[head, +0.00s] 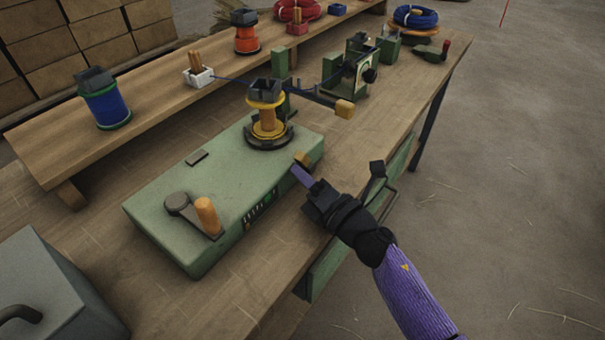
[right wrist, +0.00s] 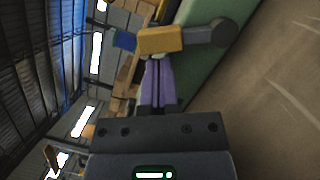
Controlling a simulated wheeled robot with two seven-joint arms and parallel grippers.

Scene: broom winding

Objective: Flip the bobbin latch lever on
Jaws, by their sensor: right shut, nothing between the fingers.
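The green winding machine (head: 225,190) sits on the wooden bench. A yellow bobbin (head: 267,117) stands upright on its spindle at the far end. A small tan lever handle (head: 301,158) shows at the machine's right edge, near the bobbin. In the right wrist view a tan handle (right wrist: 160,40) with a dark round end (right wrist: 221,32) lies just beyond the fingertips. My right gripper (head: 300,173) is shut and empty, with its purple fingers (right wrist: 158,66) close to this handle. I cannot tell whether they touch it. My left gripper is out of view.
A tan-handled crank (head: 207,215) stands at the machine's near end. A blue spool (head: 104,105) and an orange spool (head: 247,40) stand on the raised shelf. A grey box (head: 50,290) is at lower left. The floor at right is open.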

